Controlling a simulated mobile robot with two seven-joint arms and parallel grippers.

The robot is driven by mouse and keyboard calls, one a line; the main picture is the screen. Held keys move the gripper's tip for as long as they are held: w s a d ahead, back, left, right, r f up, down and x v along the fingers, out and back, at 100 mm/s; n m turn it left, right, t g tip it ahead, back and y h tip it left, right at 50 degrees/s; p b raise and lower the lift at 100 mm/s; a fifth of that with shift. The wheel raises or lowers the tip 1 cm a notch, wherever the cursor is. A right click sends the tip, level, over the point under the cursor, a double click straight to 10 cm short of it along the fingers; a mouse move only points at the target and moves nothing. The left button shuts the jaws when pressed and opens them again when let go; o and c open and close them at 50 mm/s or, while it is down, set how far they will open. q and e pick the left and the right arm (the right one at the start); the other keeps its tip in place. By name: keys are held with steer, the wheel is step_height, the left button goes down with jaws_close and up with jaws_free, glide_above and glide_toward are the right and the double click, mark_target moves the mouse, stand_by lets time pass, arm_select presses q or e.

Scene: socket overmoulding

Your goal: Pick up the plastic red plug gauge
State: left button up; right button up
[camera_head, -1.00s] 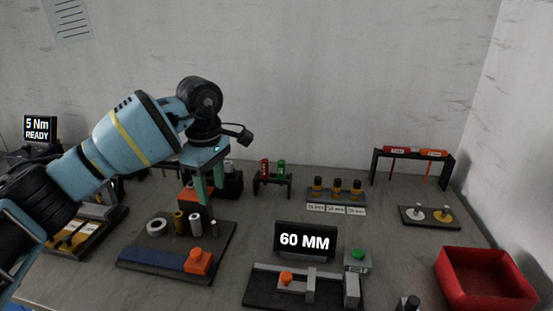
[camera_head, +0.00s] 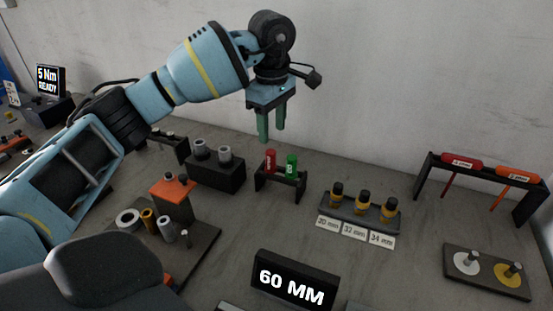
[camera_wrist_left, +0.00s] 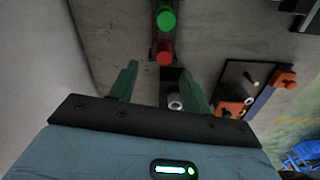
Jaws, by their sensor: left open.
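The red plug gauge (camera_head: 271,161) stands upright in a small black rack (camera_head: 280,183), left of the green plug gauge (camera_head: 291,166). My left gripper (camera_head: 272,136) is open and empty, pointing down above and behind the red gauge, apart from it. In the left wrist view the red gauge (camera_wrist_left: 165,53) lies beyond the gap between the open fingers (camera_wrist_left: 158,82), with the green gauge (camera_wrist_left: 166,20) above it. My right gripper does not show.
A black block with grey cylinders (camera_head: 216,172) stands left of the rack. A holder with several yellow-black gauges (camera_head: 361,212) stands to the right. A stand with red and orange screwdrivers (camera_head: 478,172) is at the far right. A wall rises behind.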

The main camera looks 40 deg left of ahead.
mark_target(271, 152)
arm_select(q)
steer(key=shift+s+f, duration=0.15)
steer(key=shift+f, duration=1.25)
steer(key=shift+s+f, duration=0.2)
steer(key=shift+f, duration=2.3)
steer(key=shift+c, duration=0.5)
jaws_close()
